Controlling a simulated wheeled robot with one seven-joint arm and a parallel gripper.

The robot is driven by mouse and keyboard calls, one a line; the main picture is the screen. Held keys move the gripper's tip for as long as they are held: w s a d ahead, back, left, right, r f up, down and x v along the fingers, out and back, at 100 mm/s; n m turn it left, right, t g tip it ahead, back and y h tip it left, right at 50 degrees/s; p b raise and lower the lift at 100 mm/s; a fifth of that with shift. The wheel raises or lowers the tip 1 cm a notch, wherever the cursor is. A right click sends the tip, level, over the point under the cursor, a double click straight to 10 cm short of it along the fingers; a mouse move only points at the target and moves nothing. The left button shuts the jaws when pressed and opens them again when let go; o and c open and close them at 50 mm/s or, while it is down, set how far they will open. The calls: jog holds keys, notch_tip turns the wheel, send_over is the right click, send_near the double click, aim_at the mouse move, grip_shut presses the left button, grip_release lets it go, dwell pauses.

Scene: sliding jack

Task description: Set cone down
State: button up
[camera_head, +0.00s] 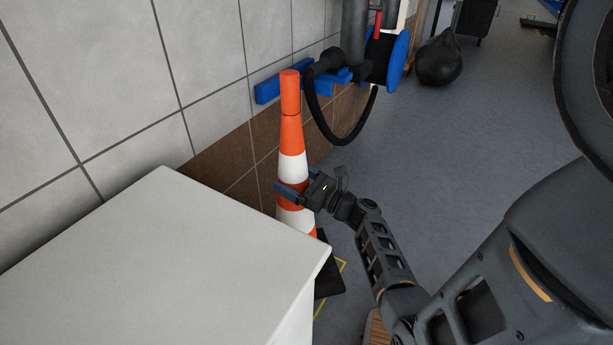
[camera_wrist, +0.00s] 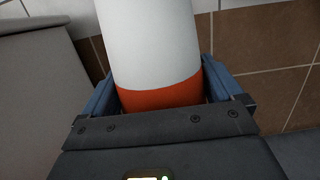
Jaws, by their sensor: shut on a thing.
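An orange and white traffic cone (camera_head: 293,165) stands roughly upright between the white cabinet and the tiled wall in the head view. Its lower part and part of its dark base (camera_head: 329,276) are behind the cabinet's corner. My gripper (camera_head: 291,190) is shut around the cone's lower body. In the wrist view the cone (camera_wrist: 152,45) fills the space between the two blue fingers (camera_wrist: 160,92), with a white band above an orange band. I cannot tell whether the base touches the floor.
The white cabinet (camera_head: 170,260) is close on the left of the cone. A blue hose reel (camera_head: 398,60) with a black hose hangs at the wall behind it. A black bag (camera_head: 438,58) lies further back. Grey floor (camera_head: 450,140) on the right is clear.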

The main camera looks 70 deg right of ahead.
jog(key=shift+w, duration=0.25)
jog(key=shift+f+b, duration=1.2)
jog(key=shift+f, duration=0.8)
jog(key=o, duration=1.7)
jog(key=shift+a+f, duration=0.1)
jog(key=shift+f, duration=0.05)
jog(key=p+v, duration=0.3)
jog(key=v, duration=0.9)
jog(key=shift+s, duration=0.1)
